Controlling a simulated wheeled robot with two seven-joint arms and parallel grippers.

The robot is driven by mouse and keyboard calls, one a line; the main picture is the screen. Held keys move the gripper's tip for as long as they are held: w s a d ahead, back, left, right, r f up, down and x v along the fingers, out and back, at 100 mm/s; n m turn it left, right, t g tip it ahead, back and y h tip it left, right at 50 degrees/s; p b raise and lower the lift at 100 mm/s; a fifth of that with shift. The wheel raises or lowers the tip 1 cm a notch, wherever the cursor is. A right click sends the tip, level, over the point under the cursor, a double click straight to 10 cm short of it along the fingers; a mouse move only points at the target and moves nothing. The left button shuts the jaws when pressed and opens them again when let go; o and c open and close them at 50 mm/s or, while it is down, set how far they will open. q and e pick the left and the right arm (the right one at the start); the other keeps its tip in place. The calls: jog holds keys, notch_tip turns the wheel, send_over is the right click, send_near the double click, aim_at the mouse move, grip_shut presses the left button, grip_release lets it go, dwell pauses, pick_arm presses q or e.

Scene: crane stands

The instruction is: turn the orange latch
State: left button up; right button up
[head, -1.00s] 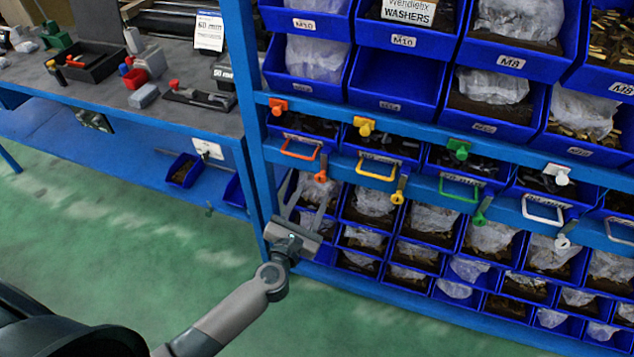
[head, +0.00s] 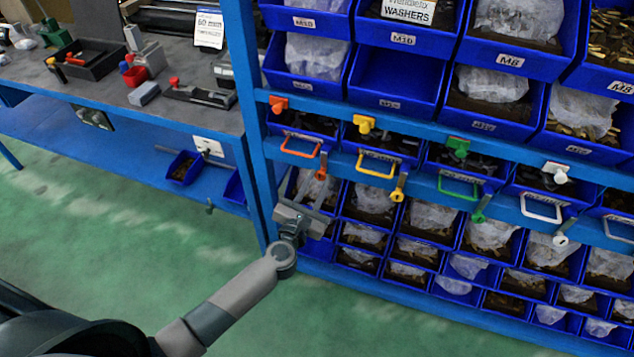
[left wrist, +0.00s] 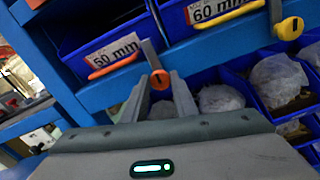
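The orange latch (head: 321,167) is on the blue rack's lower rail, just right of the orange handle (head: 300,148). In the left wrist view the orange latch (left wrist: 160,80) shows as a round orange end with a dark mark and a grey bar rising from it. My left gripper (head: 303,207) is below the latch in the head view, its fingers mostly hidden by its own body. In the left wrist view the left gripper (left wrist: 158,88) is open, with one finger on each side of the latch's orange end. I cannot tell whether they touch it. My right gripper is not in view.
Yellow (head: 398,187), green (head: 480,208) and white (head: 561,238) latches follow to the right along the rail. Blue bins are above and below it. A workbench (head: 140,108) with tools stands at left. The green floor (head: 110,230) is clear.

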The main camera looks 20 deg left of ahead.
pick_arm(q)
jog(key=shift+m+p, duration=0.3)
jog(key=shift+m, duration=0.1)
jog(key=m+p, duration=0.1)
jog(key=m, duration=0.1)
jog(key=shift+r+m+p, duration=0.1)
jog(key=shift+m+p, duration=0.2)
jog(key=m+p, duration=0.2)
jog(key=m, duration=0.2)
jog(key=shift+d, duration=0.1)
jog(key=m+p, duration=0.1)
jog(key=m, duration=0.4)
jog(key=shift+m+p, duration=0.4)
jog(key=m, duration=0.3)
jog(key=m+p, duration=0.1)
jog(key=shift+f, duration=0.25)
jog(key=shift+m, duration=0.4)
jog(key=o, duration=1)
jog(key=shift+o, duration=0.2)
jog(key=shift+s, duration=0.1)
